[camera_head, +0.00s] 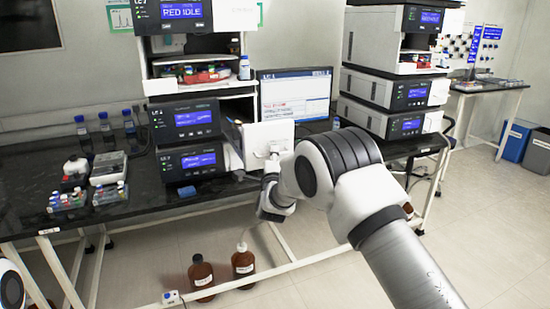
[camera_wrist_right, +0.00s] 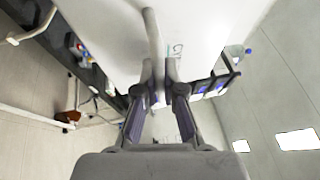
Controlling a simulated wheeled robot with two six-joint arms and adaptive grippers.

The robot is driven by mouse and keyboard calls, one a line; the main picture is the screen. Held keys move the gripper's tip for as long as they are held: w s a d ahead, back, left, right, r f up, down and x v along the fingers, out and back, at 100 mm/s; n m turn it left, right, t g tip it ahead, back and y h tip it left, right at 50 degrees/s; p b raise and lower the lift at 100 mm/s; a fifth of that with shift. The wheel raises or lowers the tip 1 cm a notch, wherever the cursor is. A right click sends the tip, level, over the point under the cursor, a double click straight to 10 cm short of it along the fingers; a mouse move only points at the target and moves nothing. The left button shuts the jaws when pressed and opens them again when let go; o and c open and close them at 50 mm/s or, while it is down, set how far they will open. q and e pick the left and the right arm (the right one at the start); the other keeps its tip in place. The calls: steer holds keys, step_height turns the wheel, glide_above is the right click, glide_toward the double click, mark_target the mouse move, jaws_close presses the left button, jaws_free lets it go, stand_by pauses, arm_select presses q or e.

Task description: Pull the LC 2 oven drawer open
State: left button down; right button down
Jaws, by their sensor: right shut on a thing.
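The white oven drawer front (camera_head: 262,133) is at the left instrument stack, right of the display modules. It stands out from the stack, with part of its side showing. My right gripper (camera_head: 272,166) is at its handle (camera_head: 274,149). In the right wrist view the fingers (camera_wrist_right: 161,72) are shut on the bar-like handle (camera_wrist_right: 152,32), against the broad white drawer front (camera_wrist_right: 205,35). My arm hides part of the area below the drawer. The left gripper is out of view.
The black bench (camera_head: 40,190) carries blue-capped bottles, a small device (camera_head: 108,167) and vial racks. Two brown bottles (camera_head: 201,275) stand on the floor below. A monitor (camera_head: 296,94) is behind the drawer. Another instrument stack (camera_head: 388,90) stands right. Open floor lies in front.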

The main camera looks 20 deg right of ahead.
steer(key=c, duration=1.6)
jaws_free()
steer(key=shift+o, duration=0.2)
steer(key=shift+w+a, duration=0.1)
steer(key=shift+a, duration=0.05)
steer(key=v, duration=1.2)
steer(key=shift+f, duration=0.15)
